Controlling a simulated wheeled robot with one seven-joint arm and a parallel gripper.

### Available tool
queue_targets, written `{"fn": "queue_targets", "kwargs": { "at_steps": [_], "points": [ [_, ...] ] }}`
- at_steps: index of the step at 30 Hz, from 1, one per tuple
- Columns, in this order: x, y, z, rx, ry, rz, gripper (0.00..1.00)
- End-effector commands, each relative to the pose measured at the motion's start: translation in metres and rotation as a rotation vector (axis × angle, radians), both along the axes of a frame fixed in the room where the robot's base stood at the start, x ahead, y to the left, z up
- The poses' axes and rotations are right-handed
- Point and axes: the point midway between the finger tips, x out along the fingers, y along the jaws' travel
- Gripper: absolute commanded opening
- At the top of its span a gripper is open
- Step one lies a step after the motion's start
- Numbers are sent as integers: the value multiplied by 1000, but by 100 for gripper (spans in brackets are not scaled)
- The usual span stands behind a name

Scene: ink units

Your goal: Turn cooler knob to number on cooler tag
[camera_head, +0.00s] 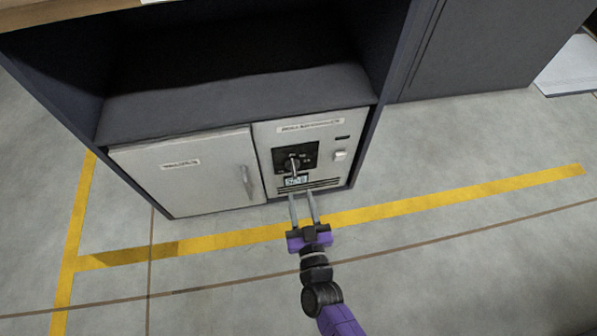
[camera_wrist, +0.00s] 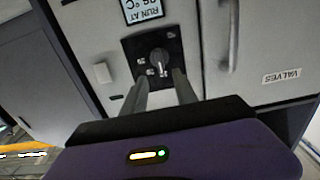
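The cooler panel (camera_head: 268,132) is a light front at the right of the low cabinet, with a black dial plate (camera_head: 311,148) and a dark knob (camera_head: 292,164) with a pale pointer. In the wrist view, which is upside down, the knob (camera_wrist: 160,60) sits on its plate between my fingertips. The cooler tag (camera_head: 296,181) is below the dial; in the wrist view the tag (camera_wrist: 141,9) reads "RUN AT", then a number that looks like 96 or 36 °C. My gripper (camera_head: 302,194) is open in front of the panel, its fingers apart. Contact with the knob cannot be told.
A white switch (camera_head: 340,156) is right of the dial. A closed door labelled "VALVES" with a handle (camera_head: 247,182) is to the left. A dark open shelf (camera_head: 230,98) is above. The floor in front, crossed by yellow tape (camera_head: 430,202), is clear.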

Motion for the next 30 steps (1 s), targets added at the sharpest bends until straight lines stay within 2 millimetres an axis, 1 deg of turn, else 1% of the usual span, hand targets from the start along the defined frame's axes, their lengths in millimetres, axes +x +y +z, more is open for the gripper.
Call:
{"fn": "queue_targets", "kwargs": {
  "at_steps": [9,13,18,26,29,30],
  "points": [
    [45,14,-2,3,-3,0,35],
    [60,17,-2,2,-1,0,35],
    [70,20,-1,1,-1,0,35],
    [71,20,0,1,0,1,35],
    [71,20,0,1,0,1,17],
    [71,21,0,1,0,1,9]
  ]
}}
